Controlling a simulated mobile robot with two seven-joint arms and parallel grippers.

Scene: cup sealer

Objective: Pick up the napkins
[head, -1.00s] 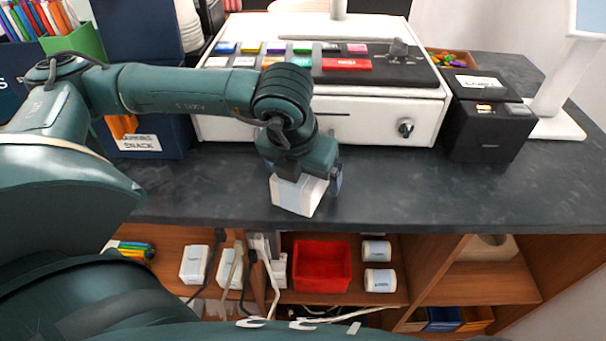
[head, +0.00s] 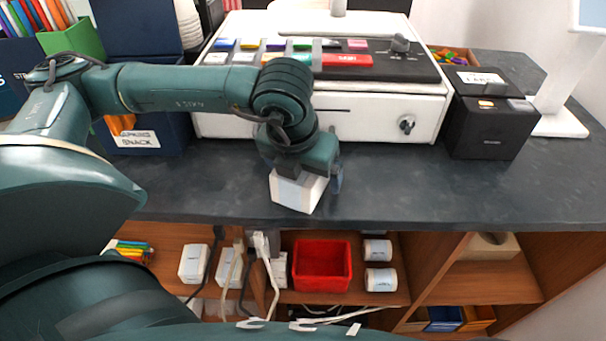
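A white block with a pale blue-grey band, likely the napkins (head: 298,193), is at the front part of the dark counter, below the machine. My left gripper (head: 306,178) comes down over it from above. One dark finger shows at the block's right side; the other finger is hidden behind the block and the wrist. I cannot tell whether the fingers grip the block or only stand around it, nor whether its base touches the counter. My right gripper is not in view.
A white machine (head: 370,128) with coloured buttons stands behind the gripper. A black box (head: 488,128) is to its right. The counter (head: 420,190) is clear right of the gripper. Below, wooden shelves hold a red bin (head: 322,265), white rolls (head: 380,279) and cables.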

